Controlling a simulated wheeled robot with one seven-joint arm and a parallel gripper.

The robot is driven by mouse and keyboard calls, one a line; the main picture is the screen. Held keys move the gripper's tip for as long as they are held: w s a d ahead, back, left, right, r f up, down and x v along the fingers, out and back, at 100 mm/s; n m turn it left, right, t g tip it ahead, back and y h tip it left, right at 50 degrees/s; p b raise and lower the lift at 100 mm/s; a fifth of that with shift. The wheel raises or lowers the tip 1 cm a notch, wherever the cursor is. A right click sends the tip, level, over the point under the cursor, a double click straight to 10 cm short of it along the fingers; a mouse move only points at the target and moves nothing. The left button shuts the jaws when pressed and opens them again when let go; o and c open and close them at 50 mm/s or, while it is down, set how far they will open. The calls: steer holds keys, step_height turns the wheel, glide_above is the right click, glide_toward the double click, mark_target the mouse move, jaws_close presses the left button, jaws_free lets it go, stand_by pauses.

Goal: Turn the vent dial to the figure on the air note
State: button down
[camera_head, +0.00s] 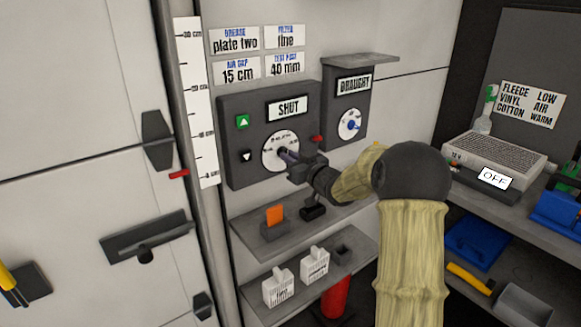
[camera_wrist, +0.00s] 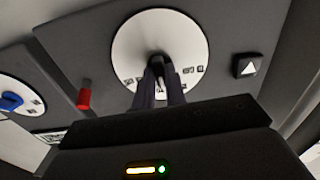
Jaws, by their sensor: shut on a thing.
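A white round dial (camera_head: 271,150) with printed marks sits on a dark wall panel (camera_head: 237,106) under a sign reading SHUT (camera_head: 288,108). My gripper (camera_head: 290,158) reaches it from the right and is shut on the dial's dark knob. In the wrist view, my fingers (camera_wrist: 163,72) close on the knob in front of the dial (camera_wrist: 125,45); the pointer's exact setting is hidden. An air note (camera_head: 240,71) above the panel reads "AIR GAP 15 cm". A second dial (camera_head: 350,123), with a blue knob, is on the box marked DRAUGHT (camera_head: 354,84).
A shelf (camera_head: 250,245) with an orange item (camera_head: 274,214) lies below. A heater-like unit (camera_head: 497,157) stands at right.

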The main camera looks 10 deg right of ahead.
steer(key=n+b, duration=0.3)
steer(key=n, duration=0.1)
steer(key=shift+f, duration=0.15)
stand_by(0.4)
steer(key=c, duration=1.4)
jaws_free()
steer(key=shift+c, duration=0.2)
steer(key=v, duration=1.7)
steer(key=shift+s+b, duration=0.25)
steer(key=shift+b, duration=0.2)
steer(key=shift+w, duration=0.1)
